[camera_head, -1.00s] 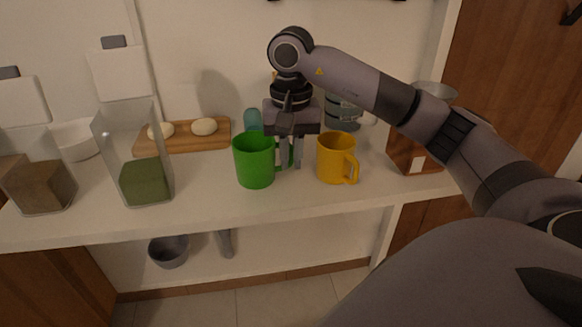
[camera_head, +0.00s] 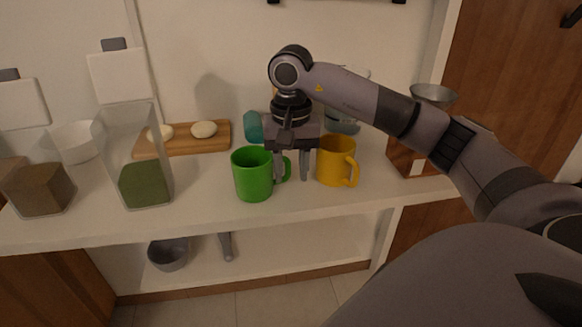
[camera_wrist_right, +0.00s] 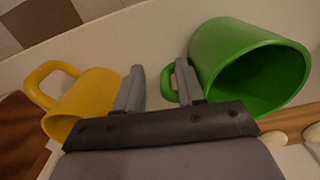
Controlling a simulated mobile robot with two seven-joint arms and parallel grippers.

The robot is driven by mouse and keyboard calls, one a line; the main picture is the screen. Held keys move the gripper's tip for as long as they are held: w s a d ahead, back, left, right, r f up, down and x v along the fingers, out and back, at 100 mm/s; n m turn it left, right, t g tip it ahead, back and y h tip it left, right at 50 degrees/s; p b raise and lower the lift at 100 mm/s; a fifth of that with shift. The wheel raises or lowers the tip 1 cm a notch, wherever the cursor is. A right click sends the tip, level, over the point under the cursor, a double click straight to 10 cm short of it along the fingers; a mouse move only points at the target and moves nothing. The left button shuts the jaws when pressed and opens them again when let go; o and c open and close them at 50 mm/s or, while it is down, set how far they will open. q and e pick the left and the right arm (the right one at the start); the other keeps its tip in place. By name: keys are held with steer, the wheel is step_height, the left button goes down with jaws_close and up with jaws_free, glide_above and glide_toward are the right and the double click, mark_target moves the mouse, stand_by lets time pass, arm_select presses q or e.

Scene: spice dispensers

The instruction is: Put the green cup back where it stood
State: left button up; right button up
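The green cup (camera_head: 253,176) stands upright on the white counter (camera_head: 215,208), near its front edge, with its handle to the right. My right gripper (camera_head: 292,178) points down between the green cup and the yellow mug. Its fingers are spread apart. In the right wrist view the gripper (camera_wrist_right: 160,85) is open, and the outer part of the green cup's handle (camera_wrist_right: 168,84) lies between the fingers, close to the finger on the cup side. The green cup (camera_wrist_right: 240,62) shows its open mouth there. My left gripper is not in view.
A yellow mug (camera_head: 334,163) stands close right of the gripper; it also shows in the wrist view (camera_wrist_right: 88,102). A teal object (camera_head: 253,127) is behind the green cup. A dispenser with green spice (camera_head: 145,184) stands left, with free counter between. A wooden board (camera_head: 183,143) lies behind.

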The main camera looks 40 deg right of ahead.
step_height(320, 180, up, 11)
steer(key=p, duration=0.3)
steer(key=shift+f, duration=0.15)
steer(key=shift+r, duration=0.3)
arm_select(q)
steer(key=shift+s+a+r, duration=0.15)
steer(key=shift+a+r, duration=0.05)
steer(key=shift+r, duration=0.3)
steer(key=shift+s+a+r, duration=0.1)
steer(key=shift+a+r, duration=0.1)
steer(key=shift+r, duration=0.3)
arm_select(e)
steer(key=shift+r, duration=0.35)
